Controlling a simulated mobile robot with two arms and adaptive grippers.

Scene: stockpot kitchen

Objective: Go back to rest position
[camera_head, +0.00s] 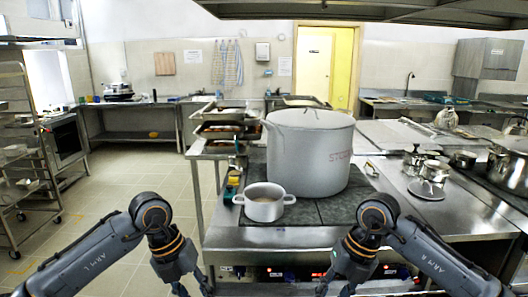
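My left gripper (193,288) hangs down at the bottom edge, left of the steel counter. Its fingers look spread apart, with nothing seen between them; the tips are partly cut off. My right gripper (335,288) hangs down at the bottom edge in front of the counter, also with spread fingers and nothing seen in it. Both arms are bent at the elbow and apart from the pots. A large grey stockpot (310,155) with its lid on stands upright on the dark stove top (335,210). A small grey pot (264,204) stands in front of it, near the counter edge.
The steel counter (275,238) lies ahead. Trays (222,130) stand at its back left. Lidded pans (428,180) and more pots stand to the right. A rack (20,140) stands at the far left. The tiled floor (130,175) between rack and counter is clear.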

